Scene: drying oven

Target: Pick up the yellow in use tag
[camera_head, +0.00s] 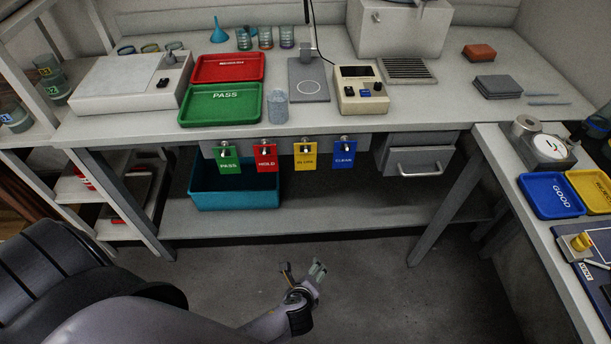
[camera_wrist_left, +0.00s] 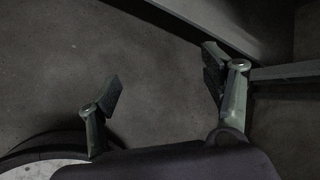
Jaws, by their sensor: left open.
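The yellow in use tag (camera_head: 305,157) hangs from a hook on the front edge of the bench in the head view. It is third from the left, between the red HOLD tag (camera_head: 265,159) and the blue CLEAN tag (camera_head: 343,155). A green PASS tag (camera_head: 228,160) hangs at the far left. My left gripper (camera_head: 302,269) is low over the floor, in front of the bench and well below the tags. In the left wrist view its two fingers (camera_wrist_left: 160,87) are spread with only floor between them. My right gripper is not in view.
A teal bin (camera_head: 236,194) sits on the lower shelf below the tags. A grey drawer (camera_head: 417,160) is right of them, and a bench leg (camera_head: 446,203) stands farther right. The benchtop holds green and red trays, a beaker and instruments. The floor ahead is clear.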

